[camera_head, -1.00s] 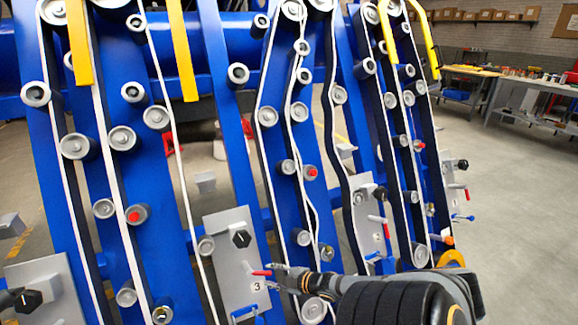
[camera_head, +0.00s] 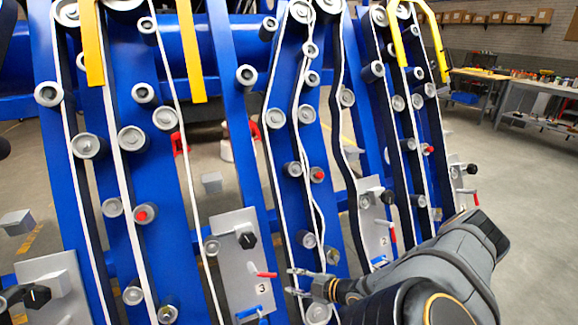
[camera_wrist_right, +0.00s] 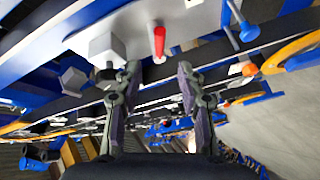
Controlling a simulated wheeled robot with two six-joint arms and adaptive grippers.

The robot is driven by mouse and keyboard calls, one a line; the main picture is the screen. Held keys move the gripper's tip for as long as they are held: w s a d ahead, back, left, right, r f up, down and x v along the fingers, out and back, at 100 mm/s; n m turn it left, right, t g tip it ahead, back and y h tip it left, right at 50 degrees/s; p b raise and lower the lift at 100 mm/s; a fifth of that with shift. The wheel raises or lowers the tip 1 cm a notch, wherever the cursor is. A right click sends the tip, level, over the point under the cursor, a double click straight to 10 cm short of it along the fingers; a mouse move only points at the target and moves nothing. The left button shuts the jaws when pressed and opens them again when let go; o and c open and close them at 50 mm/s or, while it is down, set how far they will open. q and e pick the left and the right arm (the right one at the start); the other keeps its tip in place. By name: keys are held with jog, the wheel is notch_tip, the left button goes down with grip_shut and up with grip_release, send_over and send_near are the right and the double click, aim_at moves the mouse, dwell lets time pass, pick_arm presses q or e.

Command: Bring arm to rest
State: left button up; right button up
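My right gripper (camera_head: 289,282) is open and empty in the head view, just right of the red lever (camera_head: 264,274) on the grey panel (camera_head: 236,262) marked 3. A small gap shows between the fingertips and the lever. My right forearm reaches in from the lower right. In the right wrist view, the two fingers of my right gripper (camera_wrist_right: 157,72) stand apart with nothing between them. My left gripper cannot be made out in the head view.
Blue chassis frames (camera_head: 226,130) with grey rollers and belts fill the left and middle. Another grey panel (camera_head: 55,285) with a black knob (camera_head: 37,296) is at lower left. Workbenches (camera_head: 540,112) stand at the back right. The floor (camera_head: 525,215) at right is clear.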

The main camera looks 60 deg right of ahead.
jog(key=s+d+f+m+h, duration=0.2)
jog(key=s+d+f, duration=0.1)
jog(key=d+f, duration=0.25)
jog(key=s+f+m+g+h, duration=0.1)
jog(key=s+f+m+g, duration=0.15)
jog(key=s+f, duration=0.45)
jog(key=s+f+m+g+h, duration=0.1)
jog(key=s+f+m+g, duration=0.3)
jog(key=f, duration=0.6)
jog(key=s+a+f+m+g+y, duration=0.1)
jog(key=s+a+f+g, duration=0.1)
jog(key=s+a+f, duration=0.45)
jog(key=s+a+f+g+y, duration=0.15)
jog(key=a+f, duration=0.25)
jog(key=a, duration=0.6)
jog(key=s+a+f+m+g, duration=0.1)
jog(key=s+a+f+g, duration=0.15)
jog(key=a+f, duration=0.4)
notch_tip(320, 180, up, 14)
jog(key=a+p, duration=0.1)
jog(key=p, duration=1.1)
jog(key=shift+s+a, duration=0.3)
jog(key=shift+a, duration=0.1)
jog(key=shift+s+t, duration=0.1)
jog(key=shift+t, duration=0.15)
